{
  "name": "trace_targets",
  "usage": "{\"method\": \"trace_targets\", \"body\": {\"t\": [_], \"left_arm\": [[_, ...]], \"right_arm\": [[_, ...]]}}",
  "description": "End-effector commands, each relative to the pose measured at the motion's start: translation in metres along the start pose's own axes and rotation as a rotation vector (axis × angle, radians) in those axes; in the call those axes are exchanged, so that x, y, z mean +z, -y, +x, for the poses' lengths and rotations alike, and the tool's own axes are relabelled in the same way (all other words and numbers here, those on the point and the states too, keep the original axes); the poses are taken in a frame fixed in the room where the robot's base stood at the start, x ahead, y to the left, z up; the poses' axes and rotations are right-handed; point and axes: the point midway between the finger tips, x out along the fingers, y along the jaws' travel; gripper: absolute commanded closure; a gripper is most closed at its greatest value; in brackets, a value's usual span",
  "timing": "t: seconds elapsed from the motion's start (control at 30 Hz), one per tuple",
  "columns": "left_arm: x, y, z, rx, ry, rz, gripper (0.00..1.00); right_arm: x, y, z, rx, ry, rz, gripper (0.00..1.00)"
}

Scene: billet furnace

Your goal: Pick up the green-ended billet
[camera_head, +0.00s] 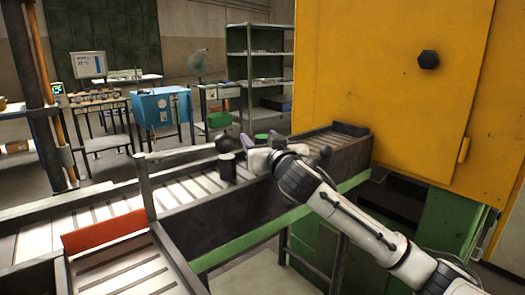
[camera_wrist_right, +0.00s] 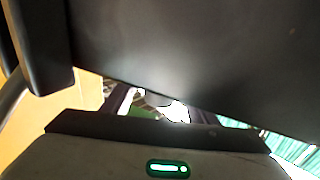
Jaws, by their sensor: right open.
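A small green disc (camera_head: 261,137), which looks like the top end of the green-ended billet, shows just above my right gripper on the roller conveyor. The rest of that billet is hidden behind the gripper. My right gripper (camera_head: 261,148) is open, low over the conveyor, with the green end seen between its finger parts; I cannot tell whether they touch it. In the right wrist view a large dark surface (camera_wrist_right: 200,60) fills the top, very close, and a dark finger (camera_wrist_right: 42,50) is at the left. My left gripper is not in view.
A yellow furnace housing (camera_head: 400,80) stands at the right. A red-edged tray (camera_head: 105,230) is at the front left.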

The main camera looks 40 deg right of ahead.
Motion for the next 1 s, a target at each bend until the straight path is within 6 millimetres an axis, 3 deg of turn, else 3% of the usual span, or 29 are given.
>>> {"method": "trace_targets", "body": {"t": [0.2,0.43,0.73,1.0], "left_arm": [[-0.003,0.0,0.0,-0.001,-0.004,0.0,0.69],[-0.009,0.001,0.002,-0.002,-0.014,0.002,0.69],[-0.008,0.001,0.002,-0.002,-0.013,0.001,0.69],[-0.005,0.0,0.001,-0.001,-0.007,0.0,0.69]], "right_arm": [[0.0,0.0,0.021,0.001,0.0,0.0,0.47],[0.0,0.0,0.022,0.0,0.0,0.0,0.47],[0.0,0.0,0.021,0.0,0.0,-0.001,0.98],[-0.004,-0.001,0.021,0.0,-0.008,0.0,1.0]]}}
